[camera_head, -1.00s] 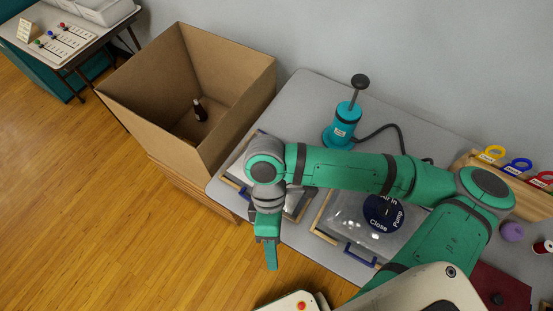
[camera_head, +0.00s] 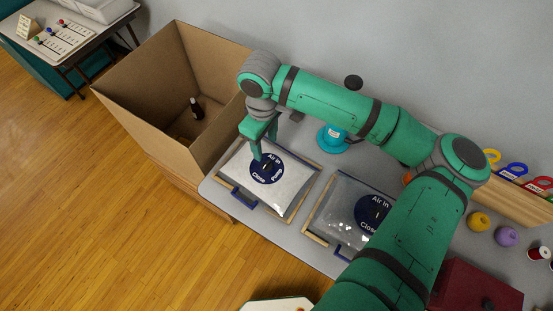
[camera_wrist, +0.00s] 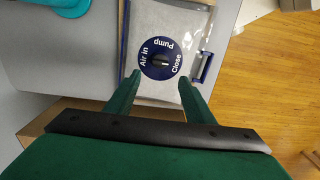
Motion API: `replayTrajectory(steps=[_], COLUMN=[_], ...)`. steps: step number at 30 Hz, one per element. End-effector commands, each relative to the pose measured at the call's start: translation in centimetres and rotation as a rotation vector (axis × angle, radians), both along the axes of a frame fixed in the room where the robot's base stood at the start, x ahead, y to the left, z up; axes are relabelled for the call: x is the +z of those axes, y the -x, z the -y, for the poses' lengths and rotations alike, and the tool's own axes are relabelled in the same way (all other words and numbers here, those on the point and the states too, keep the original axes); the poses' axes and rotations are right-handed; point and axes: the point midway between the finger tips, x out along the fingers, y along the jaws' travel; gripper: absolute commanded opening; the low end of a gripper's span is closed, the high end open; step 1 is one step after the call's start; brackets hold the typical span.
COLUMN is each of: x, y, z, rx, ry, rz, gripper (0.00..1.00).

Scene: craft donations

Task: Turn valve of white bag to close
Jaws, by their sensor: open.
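The white bag (camera_head: 288,195) lies on the grey table at left, with a blue handle bar at its front edge. Its round dark blue valve (camera_head: 266,168) carries the words Air in, Pump and Close. My gripper (camera_head: 258,150) is above the bag at the valve's upper left edge. In the wrist view, the open fingers (camera_wrist: 159,82) reach toward the valve (camera_wrist: 160,60), which shows between and just beyond their tips, with a small dark knob at its middle. The fingers hold nothing. I cannot tell the exact height gap to the valve.
A second, clear grey bag (camera_head: 340,205) with a similar valve lies to the right, partly behind my arm. A large cardboard box (camera_head: 130,105) stands at left. A teal pump (camera_head: 331,138) is behind my arm. Yarn balls (camera_head: 505,236) and a red box (camera_head: 475,290) sit at right.

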Motion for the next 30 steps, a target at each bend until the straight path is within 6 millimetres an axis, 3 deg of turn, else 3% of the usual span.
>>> replayTrajectory(steps=[18, 30], x=[-9.2, -10.5], y=[0.1, 0.1], z=[-0.2, -0.1], rx=[0.005, 0.004], ry=[0.0, -0.001], rz=[-0.002, -0.001], gripper=[0.48, 0.48])
